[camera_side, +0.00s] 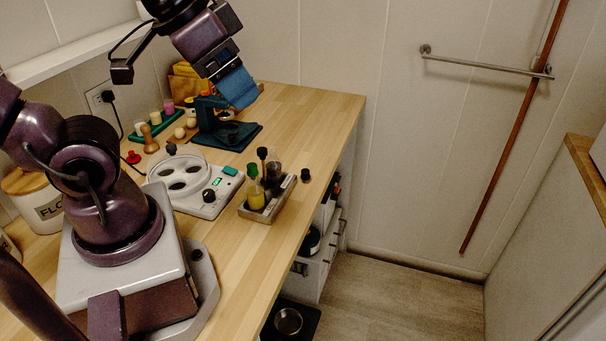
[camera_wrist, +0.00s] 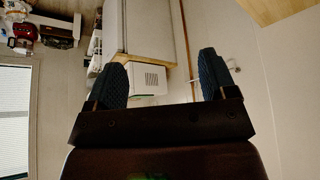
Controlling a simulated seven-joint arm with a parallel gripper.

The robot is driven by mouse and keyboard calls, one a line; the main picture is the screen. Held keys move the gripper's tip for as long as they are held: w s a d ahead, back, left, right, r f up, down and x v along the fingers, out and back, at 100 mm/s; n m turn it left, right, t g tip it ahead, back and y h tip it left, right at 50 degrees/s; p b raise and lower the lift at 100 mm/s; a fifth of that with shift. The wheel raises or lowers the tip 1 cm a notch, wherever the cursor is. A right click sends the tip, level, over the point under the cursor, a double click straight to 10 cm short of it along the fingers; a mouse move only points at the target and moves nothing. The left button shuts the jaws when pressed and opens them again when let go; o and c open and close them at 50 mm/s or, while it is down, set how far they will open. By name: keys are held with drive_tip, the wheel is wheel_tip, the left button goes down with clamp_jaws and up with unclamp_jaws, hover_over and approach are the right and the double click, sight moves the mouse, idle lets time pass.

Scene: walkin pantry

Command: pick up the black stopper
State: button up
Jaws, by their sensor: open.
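A small black stopper (camera_side: 305,175) sits on the wooden counter, just right of a small tray (camera_side: 259,214) of bottles. A dark cap also tops a bottle (camera_side: 262,154) in that tray. My gripper (camera_side: 238,92) is up at the back of the counter in the side view, above and left of the stopper and well apart from it. In the wrist view my gripper (camera_wrist: 161,78) shows two blue textured fingers spread wide with nothing between them. The stopper is not seen in the wrist view.
A white device (camera_side: 190,186) with round wells stands left of the tray. A dark teal stand (camera_side: 210,118) is below my gripper. A green rack (camera_side: 150,127) and a flour canister (camera_side: 35,205) are farther left. The counter right of the stopper is bare up to its edge.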

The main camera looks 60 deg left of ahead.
idle(0.3)
drive_tip(key=c, duration=0.4)
drive_tip(key=n+g, duration=0.6)
drive_tip(key=n, duration=2.3)
approach(306, 170)
drive_tip(key=shift+n+h, duration=0.3)
wheel_tip(306, 170, down, 10)
drive_tip(key=shift+s+f, duration=0.1)
drive_tip(key=shift+s, duration=0.05)
